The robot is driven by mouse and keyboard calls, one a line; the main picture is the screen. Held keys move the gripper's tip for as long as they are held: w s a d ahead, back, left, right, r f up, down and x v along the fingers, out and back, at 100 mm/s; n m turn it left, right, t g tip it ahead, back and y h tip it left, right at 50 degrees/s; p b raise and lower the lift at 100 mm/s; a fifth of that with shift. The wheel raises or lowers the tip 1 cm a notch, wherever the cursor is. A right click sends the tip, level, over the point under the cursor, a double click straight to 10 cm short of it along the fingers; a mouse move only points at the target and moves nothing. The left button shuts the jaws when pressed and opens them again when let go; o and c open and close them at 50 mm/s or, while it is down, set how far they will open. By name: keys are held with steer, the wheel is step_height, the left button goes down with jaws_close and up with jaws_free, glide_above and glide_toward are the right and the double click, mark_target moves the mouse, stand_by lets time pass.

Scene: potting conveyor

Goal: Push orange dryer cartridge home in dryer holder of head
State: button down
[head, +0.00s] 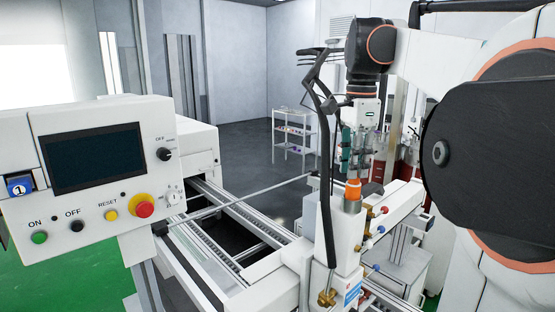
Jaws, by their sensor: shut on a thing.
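The orange dryer cartridge (353,188) stands upright in the head view, right of centre. Its orange upper part shows above a grey cylindrical dryer holder (351,205), and its lower part is hidden. The holder sits on top of the white head (345,240) beside the conveyor. My gripper (357,176) points down from above and is shut on the cartridge's top. The fingertips are small and dark here, so their exact contact is hard to see. How deep the cartridge sits in the holder cannot be told.
A black cable and bracket (323,110) rise close to the left of my gripper. A control panel (95,165) stands at left. Conveyor rails (235,235) run between. A shelf cart (292,135) stands behind.

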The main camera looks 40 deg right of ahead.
steer(key=shift+f+b, duration=0.7)
steer(key=shift+f, duration=0.6)
steer(key=c, duration=1.3)
jaws_free()
steer(key=shift+r, duration=0.1)
step_height(320, 180, up, 12)
